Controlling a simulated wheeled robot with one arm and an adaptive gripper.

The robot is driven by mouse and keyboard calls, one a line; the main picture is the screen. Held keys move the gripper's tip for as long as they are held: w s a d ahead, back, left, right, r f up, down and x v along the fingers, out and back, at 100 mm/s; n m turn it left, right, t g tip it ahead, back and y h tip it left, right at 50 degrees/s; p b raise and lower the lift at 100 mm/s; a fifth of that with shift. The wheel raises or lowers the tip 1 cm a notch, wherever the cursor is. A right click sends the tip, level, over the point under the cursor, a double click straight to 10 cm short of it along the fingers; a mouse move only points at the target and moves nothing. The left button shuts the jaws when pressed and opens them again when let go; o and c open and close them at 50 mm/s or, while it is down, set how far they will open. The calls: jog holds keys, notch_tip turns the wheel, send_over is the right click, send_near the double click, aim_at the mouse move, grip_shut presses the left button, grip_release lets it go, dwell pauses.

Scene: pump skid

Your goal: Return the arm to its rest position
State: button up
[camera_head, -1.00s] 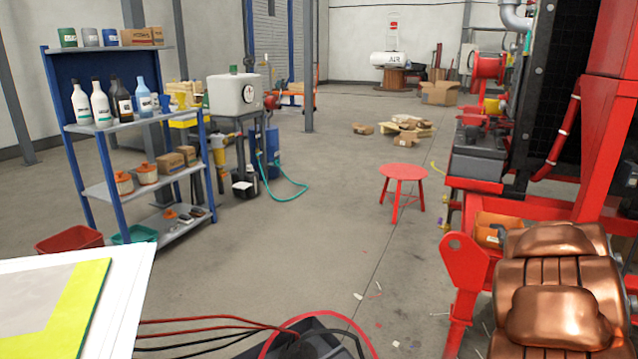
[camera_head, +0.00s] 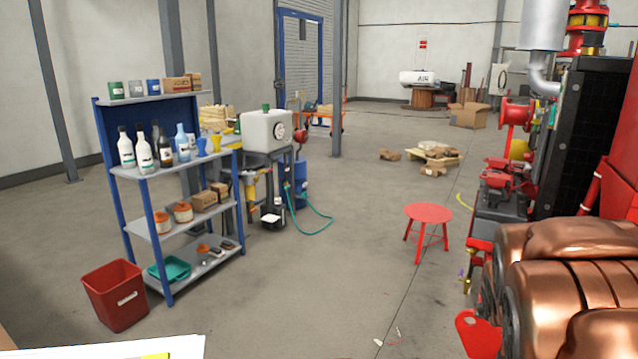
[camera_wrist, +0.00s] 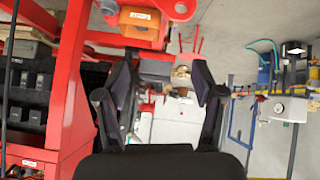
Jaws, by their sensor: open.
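My gripper (camera_wrist: 163,82) shows in the wrist view with its two dark fingers spread apart. It is open, and nothing is between the fingers. Beyond the gap I see the floor and distant clutter. The red skid frame (camera_wrist: 72,85) stands to the left of the fingers in that view, and I cannot tell how close it is. My gripper cannot be made out in the head view.
In the head view, a red stool (camera_head: 428,213) stands on open floor. A blue shelf (camera_head: 160,233) with bottles and a red bin (camera_head: 116,295) are at left. Red pump machinery (camera_head: 505,185) lines the right. A white-edged board (camera_head: 150,347) shows at lower left.

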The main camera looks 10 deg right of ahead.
jog(key=s+a+r+n+g+y+p, duration=0.2)
jog(key=s+a+r+p, duration=0.3)
jog(key=s+a, duration=0.3)
jog(key=s+a+r+n+g+y+p, duration=0.2)
jog(key=s+a+r+p, duration=0.3)
jog(key=s+a, duration=0.4)
jog(key=s+a+r+n+g+y+p, duration=0.1)
jog(key=s+a+r+g+p, duration=0.3)
jog(key=s+a, duration=0.5)
jog(key=s+r+y+p, duration=0.1)
jog(key=p, duration=0.1)
jog(key=shift+a+n+p, duration=0.15)
jog(key=shift+n+p, duration=0.15)
jog(key=shift+n, duration=0.1)
jog(key=shift+s, duration=0.1)
